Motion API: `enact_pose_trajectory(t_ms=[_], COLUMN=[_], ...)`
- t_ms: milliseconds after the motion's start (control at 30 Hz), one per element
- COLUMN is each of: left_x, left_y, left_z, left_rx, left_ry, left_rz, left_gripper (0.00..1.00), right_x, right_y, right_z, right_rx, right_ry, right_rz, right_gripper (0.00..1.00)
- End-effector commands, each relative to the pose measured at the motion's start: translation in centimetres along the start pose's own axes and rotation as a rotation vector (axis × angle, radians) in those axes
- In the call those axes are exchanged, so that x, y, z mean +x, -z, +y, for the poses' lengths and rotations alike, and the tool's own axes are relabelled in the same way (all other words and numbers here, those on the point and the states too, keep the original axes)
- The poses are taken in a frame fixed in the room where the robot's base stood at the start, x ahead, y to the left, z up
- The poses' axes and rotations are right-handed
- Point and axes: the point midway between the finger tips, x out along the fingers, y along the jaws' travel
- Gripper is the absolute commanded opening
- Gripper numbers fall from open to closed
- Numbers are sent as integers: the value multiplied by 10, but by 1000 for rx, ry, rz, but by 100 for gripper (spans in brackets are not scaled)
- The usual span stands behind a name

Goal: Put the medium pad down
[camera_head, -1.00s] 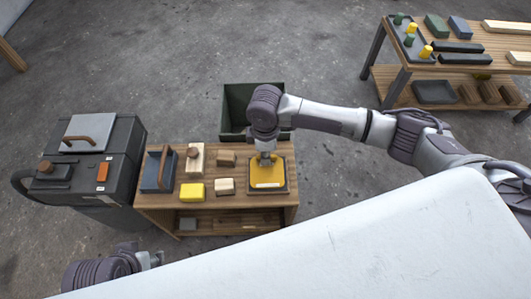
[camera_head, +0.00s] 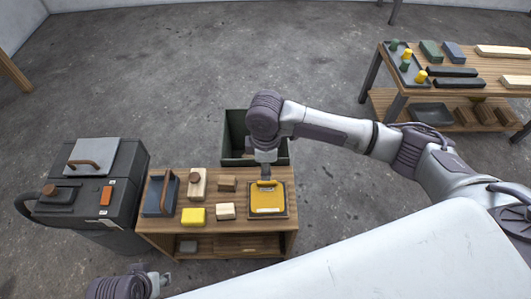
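A flat yellow pad (camera_head: 267,201) with a pale label lies on a dark square tray (camera_head: 283,212) at the right end of the low wooden bench. I take it for the medium pad. My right gripper (camera_head: 265,179) points down at the pad's far edge, by a small raised yellow part. I cannot tell whether its fingers touch the pad or are open or shut. My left gripper (camera_head: 160,280) is at the bottom left, in front of the bench and away from the pad. Its fingers are too small to read.
The bench (camera_head: 215,240) also holds a dark blue tray (camera_head: 160,195), a yellow block (camera_head: 193,215) and several wooden blocks. A dark green bin (camera_head: 235,135) stands behind it. A dark machine (camera_head: 85,190) stands at the left. Another stocked table (camera_head: 460,90) is at the back right.

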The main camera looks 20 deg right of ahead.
Motion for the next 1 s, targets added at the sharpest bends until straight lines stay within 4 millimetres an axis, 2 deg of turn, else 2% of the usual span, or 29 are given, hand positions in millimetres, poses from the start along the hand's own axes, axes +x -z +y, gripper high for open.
enact_pose_trajectory(t_ms=[33, 100, 300, 500, 1000], left_x=[7, 19, 42, 49, 48], left_y=[-2, -4, -10, -12, -12], left_z=[0, 1, 2, 2, 2], left_rx=[1, 2, 4, 4, 4], left_ry=[-1, -2, -4, -4, -4], left_rz=[-10, -15, -27, -29, -28], left_gripper=[40, 40, 40, 40, 40], right_x=[-13, -23, -44, -50, -49], right_y=[0, 0, 0, 0, 0], right_z=[0, 0, 0, 0, 0], right_rx=[-1, 0, -1, 0, 0], right_ry=[-2, -1, -1, 1, 1], right_rz=[2, 1, 1, 0, 0], right_gripper=[39, 39, 39, 39, 39])
